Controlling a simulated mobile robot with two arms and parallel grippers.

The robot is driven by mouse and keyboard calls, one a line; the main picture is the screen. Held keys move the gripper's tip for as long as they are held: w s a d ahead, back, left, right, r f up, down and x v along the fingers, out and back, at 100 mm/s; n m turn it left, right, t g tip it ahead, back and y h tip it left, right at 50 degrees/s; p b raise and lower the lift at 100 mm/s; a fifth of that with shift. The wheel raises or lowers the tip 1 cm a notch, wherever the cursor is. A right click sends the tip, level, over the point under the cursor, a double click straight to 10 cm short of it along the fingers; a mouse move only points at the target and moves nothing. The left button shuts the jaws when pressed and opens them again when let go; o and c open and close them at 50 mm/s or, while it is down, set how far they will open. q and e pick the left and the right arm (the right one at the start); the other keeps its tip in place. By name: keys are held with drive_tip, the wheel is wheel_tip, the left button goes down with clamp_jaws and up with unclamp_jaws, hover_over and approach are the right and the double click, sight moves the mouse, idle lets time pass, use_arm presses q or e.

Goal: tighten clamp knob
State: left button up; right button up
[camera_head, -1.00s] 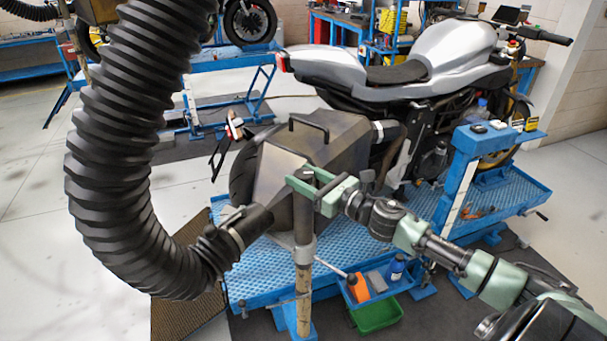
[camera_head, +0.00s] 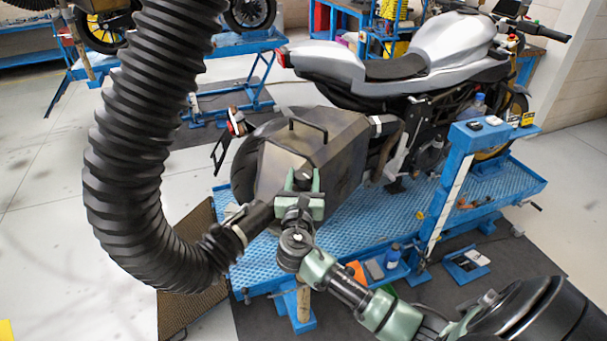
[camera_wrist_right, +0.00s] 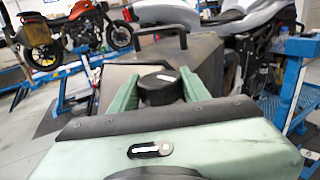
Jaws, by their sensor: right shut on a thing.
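The clamp knob (camera_head: 303,174) is a short dark cylinder in front of the metal box-shaped housing (camera_head: 335,165) at the motorcycle's rear. My right gripper (camera_head: 302,182) has its two green fingers around the knob, one on each side, and is shut on it. In the right wrist view the knob (camera_wrist_right: 158,88) sits between the green fingers (camera_wrist_right: 159,90), with its flat top showing. Below the gripper, the wrist hides most of the stand under the knob. My left gripper is not in view.
A thick black ribbed hose (camera_head: 135,150) curves down the left side to a dark nozzle (camera_head: 250,220) close to my right gripper. The silver motorcycle (camera_head: 440,55) stands on a blue lift (camera_head: 400,215). A blue post (camera_head: 455,180) rises at the right. Grey floor lies open at the left.

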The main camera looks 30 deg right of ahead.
sight(296, 182)
drive_tip(key=m+g+h+b, duration=0.1)
drive_tip(key=m+g+h, duration=0.2)
drive_tip(key=g, duration=0.1)
drive_tip(key=shift+w+a+m+h, duration=0.1)
drive_tip(key=shift+m+h, duration=0.2)
drive_tip(key=shift+m+g+h+b, duration=0.65)
drive_tip(key=shift+m+g, duration=0.45)
drive_tip(key=shift+g, duration=0.55)
drive_tip(key=shift+m+g+h+b, duration=0.65)
drive_tip(key=shift+m+g, duration=0.45)
drive_tip(key=shift+g, duration=0.85)
drive_tip(key=o, duration=1.4)
drive_tip(key=shift+c, duration=0.2)
drive_tip(key=a+b, duration=0.1)
drive_tip(key=a, duration=0.1)
drive_tip(key=s+a+b, duration=0.1)
drive_tip(key=a, duration=0.2)
drive_tip(key=a+b, duration=0.1)
drive_tip(key=a, duration=0.1)
drive_tip(key=shift+s+a, duration=0.15)
drive_tip(key=shift+a, duration=0.1)
